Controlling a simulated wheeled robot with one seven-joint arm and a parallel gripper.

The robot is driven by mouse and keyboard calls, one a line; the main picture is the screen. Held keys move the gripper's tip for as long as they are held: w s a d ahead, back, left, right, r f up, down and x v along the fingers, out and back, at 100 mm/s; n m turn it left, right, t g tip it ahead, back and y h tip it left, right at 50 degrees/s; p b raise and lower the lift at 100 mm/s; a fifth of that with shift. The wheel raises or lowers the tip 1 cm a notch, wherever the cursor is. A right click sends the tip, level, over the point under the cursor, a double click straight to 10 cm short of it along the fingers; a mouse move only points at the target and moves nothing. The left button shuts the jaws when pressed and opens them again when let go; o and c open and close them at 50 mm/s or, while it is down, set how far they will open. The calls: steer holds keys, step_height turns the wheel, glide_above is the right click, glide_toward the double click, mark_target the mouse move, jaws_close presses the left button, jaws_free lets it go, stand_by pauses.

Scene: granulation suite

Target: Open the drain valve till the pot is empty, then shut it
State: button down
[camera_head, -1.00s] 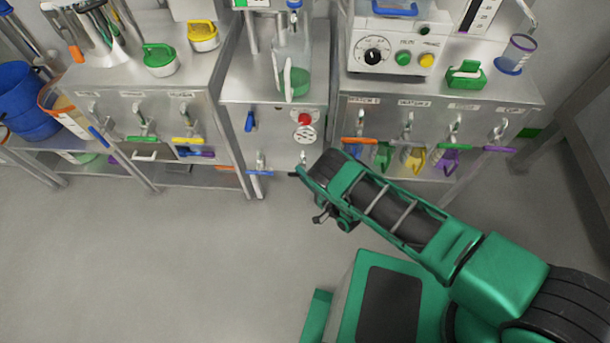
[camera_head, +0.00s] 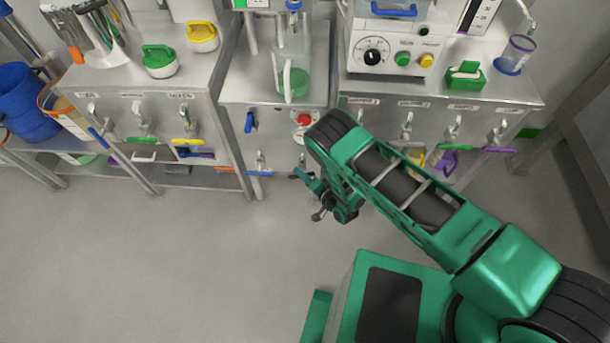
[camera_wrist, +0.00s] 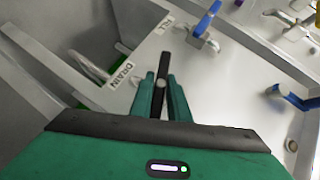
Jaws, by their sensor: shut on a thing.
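The drain valve's dark lever (camera_wrist: 164,67) stands between the fingers of my gripper (camera_wrist: 161,92) in the wrist view, beside a label reading DRAIN (camera_wrist: 122,73). The fingers are shut on the lever. In the head view my gripper (camera_head: 296,176) is low at the front of the middle steel cabinet (camera_head: 262,110); the valve's body is not clear there. A clear vessel (camera_head: 291,50) with green at its bottom stands on that cabinet. I cannot tell whether it is the pot, nor any pot's level.
A blue lever (camera_wrist: 207,20) beside another label and a second blue handle (camera_wrist: 290,98) are near my gripper in the wrist view. A red knob (camera_head: 304,120) is on the cabinet front. Colored valve levers line both neighboring cabinets. The grey floor (camera_head: 180,260) at left is clear.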

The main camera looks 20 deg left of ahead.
steer(key=shift+n+h, duration=0.8)
steer(key=shift+h, duration=0.4)
steer(key=n+h, duration=0.1)
steer(key=h, duration=0.1)
steer(key=shift+s+n+h, duration=0.1)
steer(key=shift+n+h, duration=0.2)
steer(key=n+h, duration=0.1)
steer(key=h, duration=0.2)
steer(key=shift+f+n, duration=0.1)
steer(key=shift+n, duration=0.3)
steer(key=shift+n+t+h, duration=0.3)
steer(key=shift+h, duration=0.4)
steer(key=shift+d, duration=0.1)
steer(key=shift+f, duration=0.1)
steer(key=c, duration=1.8)
jaws_free()
steer(key=shift+o, duration=0.2)
